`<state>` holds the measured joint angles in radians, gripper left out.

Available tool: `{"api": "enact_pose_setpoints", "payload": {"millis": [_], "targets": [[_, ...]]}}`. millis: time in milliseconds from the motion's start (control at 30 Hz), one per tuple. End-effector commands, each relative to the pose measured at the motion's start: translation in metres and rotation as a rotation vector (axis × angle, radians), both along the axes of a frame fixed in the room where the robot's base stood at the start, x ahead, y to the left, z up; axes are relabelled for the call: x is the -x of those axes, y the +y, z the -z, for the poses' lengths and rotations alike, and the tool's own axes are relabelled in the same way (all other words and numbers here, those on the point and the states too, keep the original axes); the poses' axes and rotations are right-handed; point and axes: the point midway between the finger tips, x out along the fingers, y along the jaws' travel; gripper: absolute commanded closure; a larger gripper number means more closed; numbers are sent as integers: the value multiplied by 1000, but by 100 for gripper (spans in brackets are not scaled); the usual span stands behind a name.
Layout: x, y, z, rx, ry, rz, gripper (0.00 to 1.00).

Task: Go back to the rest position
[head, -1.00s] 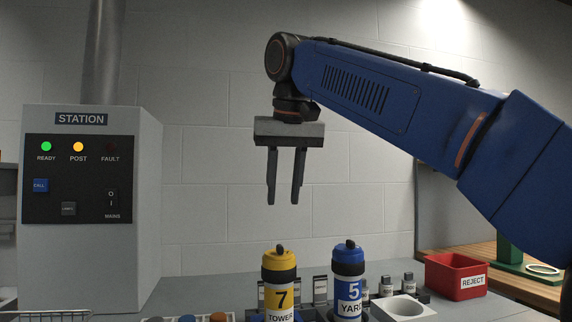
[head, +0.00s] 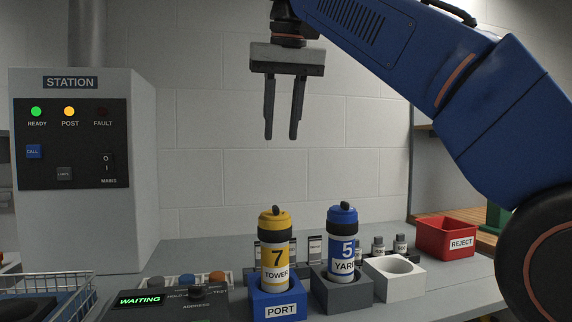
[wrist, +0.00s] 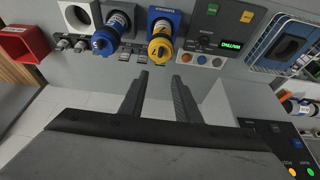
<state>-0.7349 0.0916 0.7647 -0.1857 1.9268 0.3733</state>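My gripper (head: 283,138) hangs in the air, fingers pointing down, above and behind the carriers. Its fingers are apart with nothing between them, as the wrist view (wrist: 162,78) also shows. The yellow carrier (head: 275,255) marked 7 TOWER stands upright in the blue PORT block (head: 280,304). The blue-capped carrier (head: 341,250) marked 5 YARD stands upright in a dark grey block (head: 342,294). Both carriers also show in the wrist view, the yellow one (wrist: 161,46) and the blue one (wrist: 108,38). My gripper touches neither.
A white block (head: 396,285) with an empty round hole stands right of the carriers. The red REJECT bin (head: 445,238) is at the right. The STATION cabinet (head: 85,220) stands left. A console (head: 170,306) reads WAITING; a wire basket (head: 45,290) is at the front left. Air around my gripper is clear.

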Motion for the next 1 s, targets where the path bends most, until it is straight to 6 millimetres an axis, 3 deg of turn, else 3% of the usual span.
{"api": "enact_pose_setpoints", "payload": {"millis": [133,267,467,767,1000], "targets": [[-1,-4,2,1,0,3,70],[-3,-21,11,5,-1,10,70],[-7,-68,45,13,-4,30,70],[10,-150,131,19,-6,69,70],[43,-211,219,16,-10,110,70]]}}
